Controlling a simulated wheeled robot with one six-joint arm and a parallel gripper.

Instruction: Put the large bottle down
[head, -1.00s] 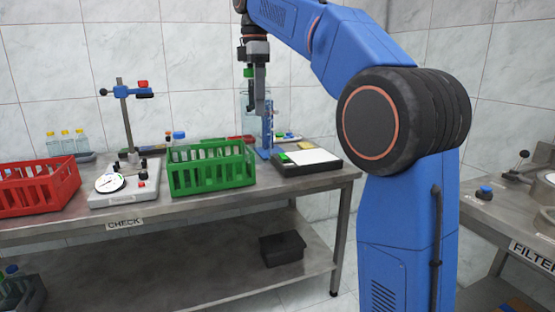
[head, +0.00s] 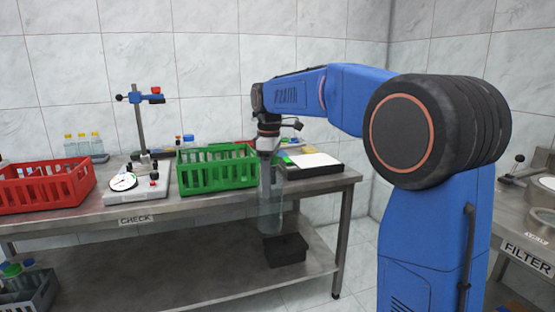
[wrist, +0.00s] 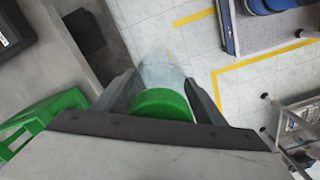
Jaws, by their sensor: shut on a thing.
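My gripper (head: 268,190) points down at the front edge of the bench, right of the green crate. It is shut on the large bottle, a clear bottle (head: 270,218) with a green cap (wrist: 160,104). The bottle hangs upright in front of the bench edge, with its lower part below bench-top height. In the wrist view the cap sits between the two jaws, and the clear body (wrist: 160,68) shows beyond it over the floor. The gripper hides the cap in the head view.
The green crate (head: 217,180) stands close left of my gripper. A black-framed white pad (head: 313,161) lies to its right. A black bin (head: 293,247) sits on the lower shelf behind the bottle. A dial stand (head: 135,193) and red crate (head: 45,196) stand further left.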

